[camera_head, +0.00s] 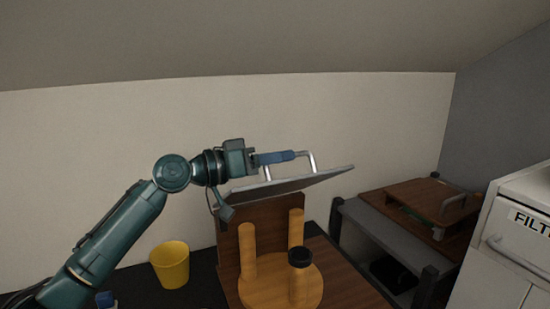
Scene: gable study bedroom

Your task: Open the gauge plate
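A flat grey plate (290,186), which I take to be the gauge plate, is raised and tilted above a dark brown wooden panel (271,230). Its right end is higher than its left. A silver bar handle (312,161) stands up from its top face. My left gripper (282,157) reaches in from the left, and its blue fingers lie along the handle's bar and appear closed around it. The fingers hide most of the bar. How the plate joins the panel is hard to see. My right gripper is not in view.
Below the plate, wooden posts (247,250) and a dark-capped jar (300,275) stand on a round wooden board (262,292). A yellow cup (170,265) stands to the left. At right are a shelf unit (385,236) with a handled wooden board (425,203) and a white cabinet (515,240).

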